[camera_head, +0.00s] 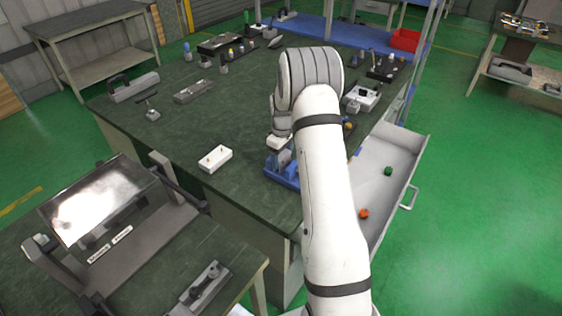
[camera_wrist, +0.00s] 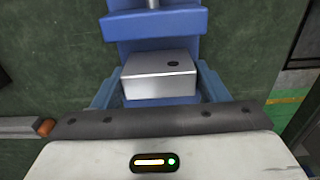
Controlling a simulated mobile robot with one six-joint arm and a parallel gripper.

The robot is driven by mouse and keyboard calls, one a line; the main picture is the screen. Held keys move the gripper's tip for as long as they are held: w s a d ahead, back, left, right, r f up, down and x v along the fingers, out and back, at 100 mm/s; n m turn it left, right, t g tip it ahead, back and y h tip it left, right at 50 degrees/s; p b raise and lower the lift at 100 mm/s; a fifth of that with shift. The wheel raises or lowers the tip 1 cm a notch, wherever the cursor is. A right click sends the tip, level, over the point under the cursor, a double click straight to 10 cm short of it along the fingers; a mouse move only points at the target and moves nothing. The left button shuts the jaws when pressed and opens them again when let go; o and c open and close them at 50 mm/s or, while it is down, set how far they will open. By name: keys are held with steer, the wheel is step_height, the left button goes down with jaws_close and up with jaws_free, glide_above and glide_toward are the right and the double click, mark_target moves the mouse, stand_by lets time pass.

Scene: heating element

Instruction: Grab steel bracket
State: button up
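The steel bracket (camera_wrist: 160,75) shows in the wrist view as a silver block with a dark hole in its top. It sits against a blue fixture (camera_wrist: 155,25), which also shows in the head view (camera_head: 283,181) on the dark green bench top. My gripper (camera_wrist: 158,92) is over the fixture, with a blue-grey finger on each side of the bracket. The fingers look apart, with a narrow gap to the bracket; whether either touches it is unclear. In the head view my arm hides most of the bracket and fingers.
A white block (camera_head: 215,158) lies left of the fixture. An open drawer (camera_head: 395,165) juts out on the right, holding a green piece (camera_head: 388,171) and an orange piece (camera_head: 363,213). Several tools stand along the far bench. The bench middle is mostly clear.

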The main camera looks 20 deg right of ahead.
steer(key=c, duration=0.7)
